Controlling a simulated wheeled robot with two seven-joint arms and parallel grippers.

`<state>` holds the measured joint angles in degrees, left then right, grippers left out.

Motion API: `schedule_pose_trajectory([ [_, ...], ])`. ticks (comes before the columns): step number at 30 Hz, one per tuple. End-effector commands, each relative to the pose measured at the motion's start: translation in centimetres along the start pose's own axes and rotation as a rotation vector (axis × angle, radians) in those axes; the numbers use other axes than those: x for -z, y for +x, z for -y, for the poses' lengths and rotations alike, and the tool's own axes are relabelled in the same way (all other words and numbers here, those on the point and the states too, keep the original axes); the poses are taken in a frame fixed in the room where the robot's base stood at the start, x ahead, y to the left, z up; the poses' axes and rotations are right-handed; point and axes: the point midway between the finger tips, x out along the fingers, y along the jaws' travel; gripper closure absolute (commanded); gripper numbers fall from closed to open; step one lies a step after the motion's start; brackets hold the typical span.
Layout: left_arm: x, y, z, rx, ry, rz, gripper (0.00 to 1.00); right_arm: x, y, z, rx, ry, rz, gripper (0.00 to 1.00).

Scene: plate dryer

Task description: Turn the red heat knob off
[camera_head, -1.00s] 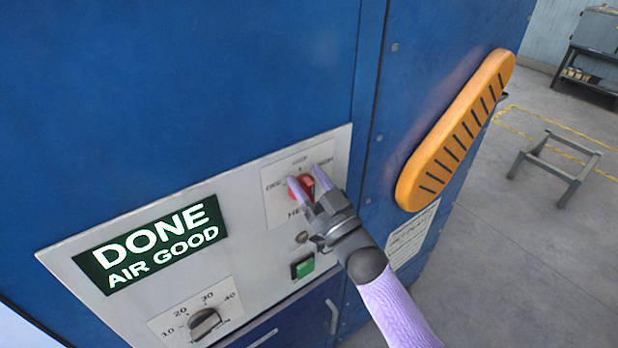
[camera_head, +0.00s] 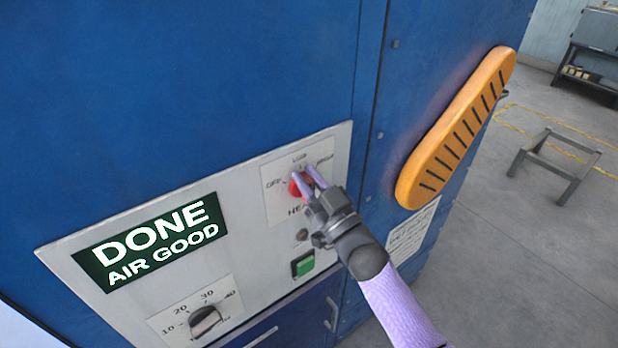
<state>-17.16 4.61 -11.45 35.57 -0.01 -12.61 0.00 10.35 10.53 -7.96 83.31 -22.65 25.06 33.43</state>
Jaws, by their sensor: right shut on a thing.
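The red heat knob (camera_head: 295,187) is on the grey control panel (camera_head: 260,245) of the blue dryer, on a white label marked OFF at left, with more marks at top and upper right. My right gripper (camera_head: 304,181) is shut on the red knob, with one lilac finger on each side of it. The fingers hide part of the knob, so its exact pointing direction is hard to tell. My left gripper is not in view.
A display (camera_head: 150,243) reads DONE AIR GOOD. A dark dial (camera_head: 205,321) and a green button (camera_head: 303,266) are lower on the panel. An orange slotted handle-like piece (camera_head: 457,130) sticks out at right. A grey stand (camera_head: 553,165) is on the floor.

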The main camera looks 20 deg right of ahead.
Motion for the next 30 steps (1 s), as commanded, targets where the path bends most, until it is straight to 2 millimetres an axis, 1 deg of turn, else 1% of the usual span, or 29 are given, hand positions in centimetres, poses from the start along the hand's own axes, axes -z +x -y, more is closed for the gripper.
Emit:
schedule_pose_trajectory([
  [5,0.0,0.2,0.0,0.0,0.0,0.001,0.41,-0.1,0.0,0.3,0.048,-0.113,0.0,1.0],
  [13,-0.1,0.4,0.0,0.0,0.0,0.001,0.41,-0.2,-0.1,1.0,0.144,-0.345,0.0,1.0],
  [24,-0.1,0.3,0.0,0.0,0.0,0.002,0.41,-0.6,-0.2,1.8,0.27,-0.652,0.0,1.0],
  [30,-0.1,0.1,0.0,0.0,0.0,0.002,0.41,-0.8,-0.3,2.1,0.323,-0.777,0.0,1.0],
])
